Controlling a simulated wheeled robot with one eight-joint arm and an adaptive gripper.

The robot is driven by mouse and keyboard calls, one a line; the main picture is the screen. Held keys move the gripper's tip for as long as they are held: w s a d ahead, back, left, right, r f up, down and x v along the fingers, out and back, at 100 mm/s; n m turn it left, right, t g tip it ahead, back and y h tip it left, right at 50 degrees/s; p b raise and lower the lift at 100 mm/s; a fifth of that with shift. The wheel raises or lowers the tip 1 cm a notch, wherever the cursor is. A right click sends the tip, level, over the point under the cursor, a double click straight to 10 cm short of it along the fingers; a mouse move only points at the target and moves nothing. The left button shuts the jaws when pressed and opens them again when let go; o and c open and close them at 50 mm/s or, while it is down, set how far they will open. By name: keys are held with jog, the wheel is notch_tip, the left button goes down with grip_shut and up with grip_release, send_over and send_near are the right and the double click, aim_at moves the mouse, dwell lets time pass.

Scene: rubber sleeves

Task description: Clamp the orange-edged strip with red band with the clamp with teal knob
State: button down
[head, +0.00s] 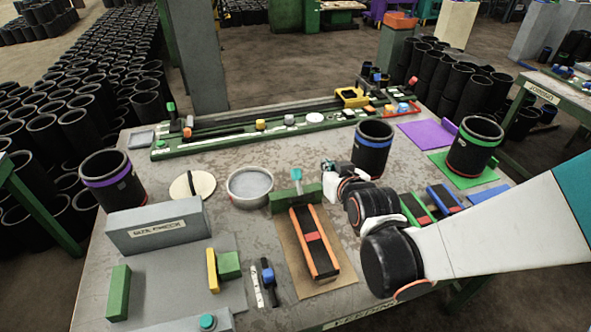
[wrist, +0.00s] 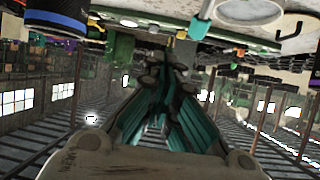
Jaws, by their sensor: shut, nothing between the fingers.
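The orange-edged strip with a red band (head: 314,240) lies on a brown mat in the middle front of the table in the head view. The clamp with the teal knob (head: 296,174) has a green body and stands at the strip's far end. I cannot tell whether the strip's end is inside its jaws. A teal rod-like part (wrist: 204,22) shows at the top of the wrist view, probably the same knob. My gripper (head: 329,170) is just right of the clamp, apart from it. In the wrist view its fingers (wrist: 165,65) are together and empty.
A blue-banded black sleeve (head: 373,152) stands just behind my gripper. Green-edged and blue-edged strips (head: 416,210) lie right of my arm. A round grey dish (head: 250,186) is left of the clamp. A grey box (head: 157,228) stands at the left front.

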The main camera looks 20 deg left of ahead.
jog(key=s+a+f+n, duration=0.1)
jog(key=s+a, duration=0.2)
jog(key=s, duration=0.1)
jog(key=b, duration=0.3)
send_over(305, 196)
jog(key=w+a, duration=0.2)
jog(key=w, duration=0.1)
jog(key=shift+g+y, duration=0.3)
jog(key=shift+g, duration=0.1)
jog(key=f, duration=0.5)
jog(key=shift+s+d+f, duration=0.1)
jog(key=shift+s+f, duration=0.15)
jog(key=shift+f, duration=0.15)
jog(key=shift+s+d+f+b, duration=0.65)
jog(key=shift+s+f, duration=0.1)
jog(key=shift+s, duration=0.15)
jog(key=shift+s+d+f, duration=0.2)
jog(key=shift+s+f, duration=0.1)
jog(key=shift+s, duration=0.05)
